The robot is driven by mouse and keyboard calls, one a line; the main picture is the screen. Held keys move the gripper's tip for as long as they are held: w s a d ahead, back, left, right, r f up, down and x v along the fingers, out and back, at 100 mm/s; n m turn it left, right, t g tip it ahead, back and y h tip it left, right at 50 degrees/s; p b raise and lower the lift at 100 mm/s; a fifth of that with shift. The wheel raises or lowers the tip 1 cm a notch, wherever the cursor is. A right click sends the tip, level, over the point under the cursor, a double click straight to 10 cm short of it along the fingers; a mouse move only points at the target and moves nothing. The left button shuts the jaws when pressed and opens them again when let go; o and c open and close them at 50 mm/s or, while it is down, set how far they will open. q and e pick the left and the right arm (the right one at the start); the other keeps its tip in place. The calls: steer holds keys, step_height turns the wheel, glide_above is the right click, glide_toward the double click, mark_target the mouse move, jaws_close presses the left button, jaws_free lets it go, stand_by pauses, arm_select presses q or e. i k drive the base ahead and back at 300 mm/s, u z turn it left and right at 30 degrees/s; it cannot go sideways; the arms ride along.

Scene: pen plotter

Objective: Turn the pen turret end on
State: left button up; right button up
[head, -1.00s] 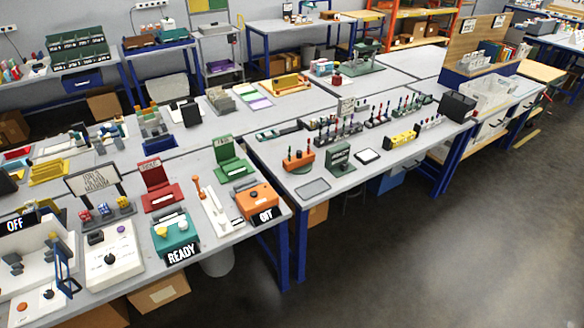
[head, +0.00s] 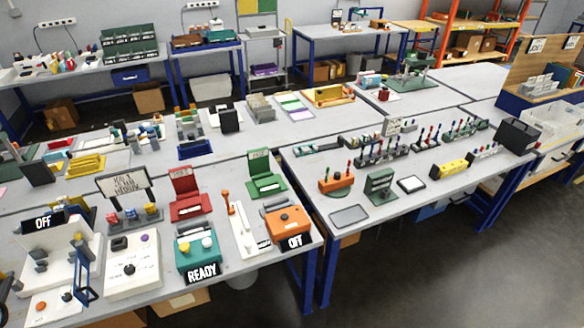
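I cannot tell for certain which thing is the pen turret. An orange holder (head: 337,182) with several upright pens stands at the front left of the right-hand table. An orange box (head: 288,224) with a dark knob on top sits at the right end of the near table, beside a white strip; its black sign (head: 295,241) reads OFF. A white machine (head: 58,262) with grey parts stands at the left, with another OFF sign (head: 43,222) above it. Neither of my grippers shows in the head view.
A teal box (head: 197,250) with a READY sign (head: 202,272) stands left of the orange box. A white panel (head: 133,263) with knobs lies beside it. Racks of pens (head: 382,150) stand on the right-hand table (head: 365,228). Open floor (head: 450,280) lies at the lower right.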

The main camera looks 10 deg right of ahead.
mark_target(339, 180)
steer(key=u, duration=0.15)
steer(key=i, duration=1.15)
steer(key=z, duration=0.7)
